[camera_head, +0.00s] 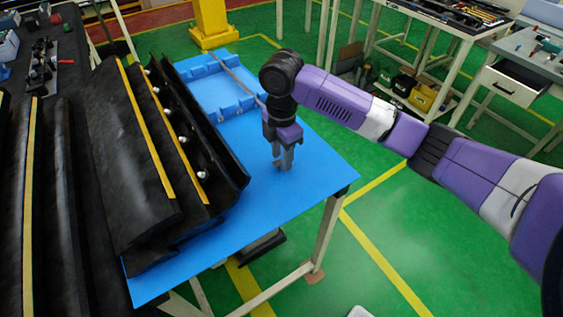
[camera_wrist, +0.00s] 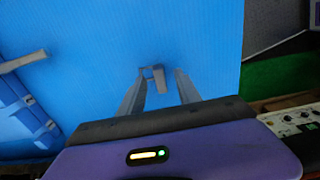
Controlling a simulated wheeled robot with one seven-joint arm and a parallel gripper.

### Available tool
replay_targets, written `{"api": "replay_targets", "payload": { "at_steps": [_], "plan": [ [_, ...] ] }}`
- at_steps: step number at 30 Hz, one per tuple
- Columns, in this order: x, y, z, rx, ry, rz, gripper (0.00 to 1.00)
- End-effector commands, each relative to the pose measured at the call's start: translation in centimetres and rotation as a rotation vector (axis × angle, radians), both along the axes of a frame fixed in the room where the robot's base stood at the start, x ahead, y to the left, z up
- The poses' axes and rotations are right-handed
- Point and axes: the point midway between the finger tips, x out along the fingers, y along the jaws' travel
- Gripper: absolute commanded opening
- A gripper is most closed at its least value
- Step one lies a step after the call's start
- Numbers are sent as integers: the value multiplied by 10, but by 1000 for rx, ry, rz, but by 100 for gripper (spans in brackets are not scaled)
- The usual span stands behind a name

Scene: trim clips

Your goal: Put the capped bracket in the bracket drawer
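A small grey bracket (camera_wrist: 157,78) lies on the blue table top, seen in the wrist view. It is between the tips of my gripper (camera_wrist: 160,75), with a gap towards the right finger. The fingers are apart, so my gripper is open; whether the left finger touches the bracket I cannot tell. A cap on the bracket is too small to make out. In the head view my gripper (camera_head: 283,160) points down close over the blue table, and its fingers hide the bracket. A pulled-out drawer (camera_head: 508,86) is under the bench at the right; no label is readable.
The blue table (camera_head: 265,215) has free room around the gripper. A shallow blue tray (camera_head: 222,88) with a grey bar across it lies behind. Black trim panels (camera_head: 125,150) with pale clips stand on the left. Green floor (camera_head: 430,225) separates table and right bench (camera_head: 535,60).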

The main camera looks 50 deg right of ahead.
Motion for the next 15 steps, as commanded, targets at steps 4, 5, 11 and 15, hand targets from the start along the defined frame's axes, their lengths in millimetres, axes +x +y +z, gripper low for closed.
{"api": "replay_targets", "payload": {
  "at_steps": [4, 5, 11, 15],
  "plan": [
    [0, -1, -15, 0, 1, -2, 40],
    [0, -1, -16, 0, 0, -2, 40],
    [0, 0, -19, 0, -1, -1, 40],
    [0, 0, -19, 0, -1, -1, 22]
  ]
}}
